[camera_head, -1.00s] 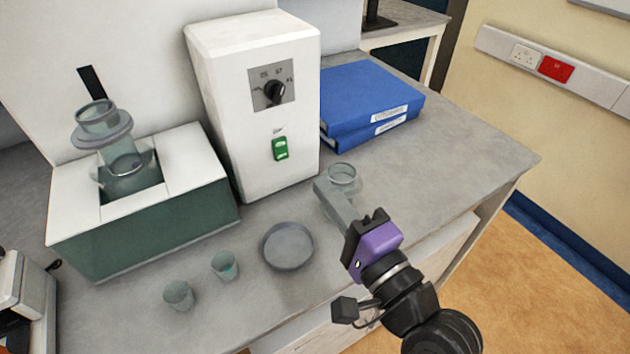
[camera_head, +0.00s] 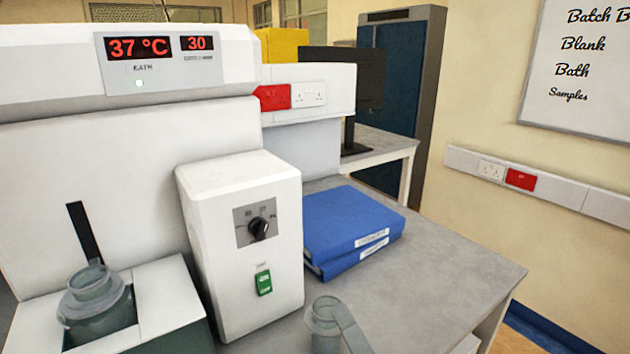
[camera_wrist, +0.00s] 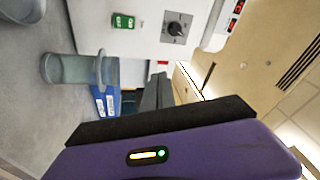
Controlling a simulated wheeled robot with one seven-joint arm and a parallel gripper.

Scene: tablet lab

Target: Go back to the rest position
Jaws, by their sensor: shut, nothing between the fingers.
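My gripper shows in the wrist view (camera_wrist: 157,82), with its purple body across the bottom and its grey fingers shut together and empty. In the head view only its grey fingers (camera_head: 346,316) show at the bottom edge; the rest of my gripper is out of frame. A clear glass vessel (camera_head: 322,328) with a wide rim stands upright on the bench just left of the fingers in the head view. It also shows in the wrist view (camera_wrist: 75,68), sideways because that view is turned. The fingers overlap it in the head view but do not hold it.
A white unit with a dial (camera_head: 235,215) and green switch stands left of the vessel. Blue binders (camera_head: 345,225) lie behind it. A water bath holding glassware (camera_head: 95,300) is at lower left, under a 37 °C display (camera_head: 140,47). The grey bench (camera_head: 465,270) is clear at right.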

